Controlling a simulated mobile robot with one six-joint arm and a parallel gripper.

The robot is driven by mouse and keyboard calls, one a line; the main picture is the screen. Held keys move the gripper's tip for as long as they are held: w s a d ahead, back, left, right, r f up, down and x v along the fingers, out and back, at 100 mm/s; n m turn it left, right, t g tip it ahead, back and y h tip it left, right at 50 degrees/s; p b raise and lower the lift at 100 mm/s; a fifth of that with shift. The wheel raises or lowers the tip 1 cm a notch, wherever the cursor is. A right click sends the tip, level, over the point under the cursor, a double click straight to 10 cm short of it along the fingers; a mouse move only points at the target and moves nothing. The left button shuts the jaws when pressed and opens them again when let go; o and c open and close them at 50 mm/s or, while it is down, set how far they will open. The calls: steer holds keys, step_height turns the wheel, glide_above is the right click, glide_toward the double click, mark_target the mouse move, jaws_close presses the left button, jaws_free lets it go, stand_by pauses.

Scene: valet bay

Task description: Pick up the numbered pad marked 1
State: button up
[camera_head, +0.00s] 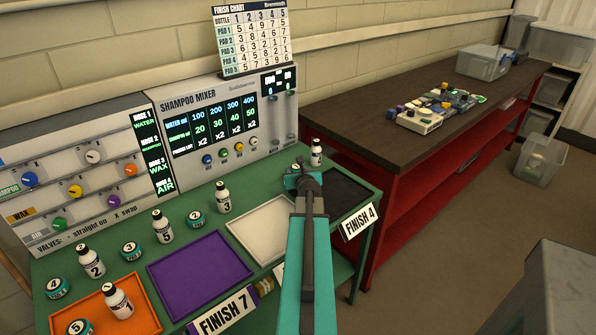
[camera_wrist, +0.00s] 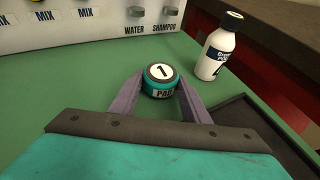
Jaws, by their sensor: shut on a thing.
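The pad marked 1 (camera_wrist: 161,74) is a small round teal pad with a black rim and a white numbered top. It sits between the fingers of my gripper (camera_wrist: 158,92) in the wrist view, and the fingers are shut on it. It looks upright at the green bench top; I cannot tell whether it touches the surface. In the head view my gripper (camera_head: 301,178) is at the back right of the bench and mostly hides the pad.
A white bottle (camera_wrist: 218,48) stands close to the right of the pad. A black tray (camera_head: 348,188) lies to the right, a white tray (camera_head: 246,229) to the left. The shampoo mixer (camera_head: 235,165) rises behind. Other pads and bottles stand farther left, around a purple tray (camera_head: 200,270).

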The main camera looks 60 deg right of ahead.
mark_target(297, 170)
steer(key=shift+r, duration=0.1)
